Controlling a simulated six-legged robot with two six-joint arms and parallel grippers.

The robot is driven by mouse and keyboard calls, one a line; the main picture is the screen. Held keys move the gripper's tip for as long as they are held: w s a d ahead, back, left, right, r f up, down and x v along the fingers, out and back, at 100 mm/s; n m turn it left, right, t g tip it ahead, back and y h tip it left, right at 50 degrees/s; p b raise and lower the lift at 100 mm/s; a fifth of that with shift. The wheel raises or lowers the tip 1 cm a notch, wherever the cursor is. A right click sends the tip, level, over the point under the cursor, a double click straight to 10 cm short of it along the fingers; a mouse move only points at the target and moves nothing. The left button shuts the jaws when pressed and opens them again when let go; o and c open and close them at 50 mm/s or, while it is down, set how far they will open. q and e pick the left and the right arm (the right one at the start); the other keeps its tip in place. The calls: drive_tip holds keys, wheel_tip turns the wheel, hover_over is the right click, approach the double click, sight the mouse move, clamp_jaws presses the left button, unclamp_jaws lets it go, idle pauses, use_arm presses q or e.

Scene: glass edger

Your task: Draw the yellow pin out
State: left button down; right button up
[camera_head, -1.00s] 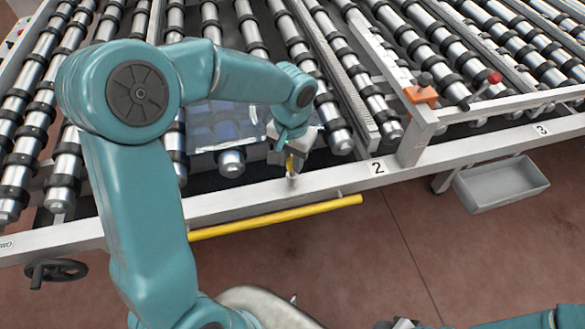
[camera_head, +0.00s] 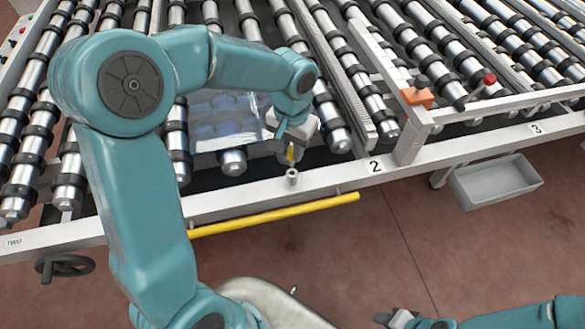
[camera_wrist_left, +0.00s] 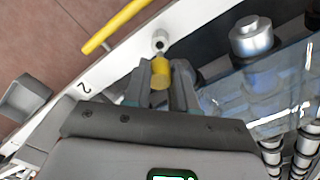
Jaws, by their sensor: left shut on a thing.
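The yellow pin (camera_head: 291,155) is held in my left gripper (camera_head: 290,150), pointing down just above the machine's front rail. In the left wrist view the pin (camera_wrist_left: 160,73) sits between the two dark fingers (camera_wrist_left: 161,80), which are shut on it. The round metal socket (camera_head: 292,177) on the rail is below the pin, with a visible gap between them. In the left wrist view the socket's dark hole (camera_wrist_left: 160,42) shows empty. My right gripper (camera_head: 405,319) is partly in view at the bottom edge; its fingers are unclear.
A yellow bar (camera_head: 275,214) runs along the front of the rail (camera_head: 235,200). A glass sheet (camera_head: 222,118) lies on the rollers behind. An orange block (camera_head: 417,97), a red knob (camera_head: 489,78), a grey bin (camera_head: 495,182) and a black handwheel (camera_head: 61,268) are nearby.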

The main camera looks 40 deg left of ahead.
use_arm(q)
wheel_tip(320, 180, up, 4)
drive_tip(key=p, duration=0.3)
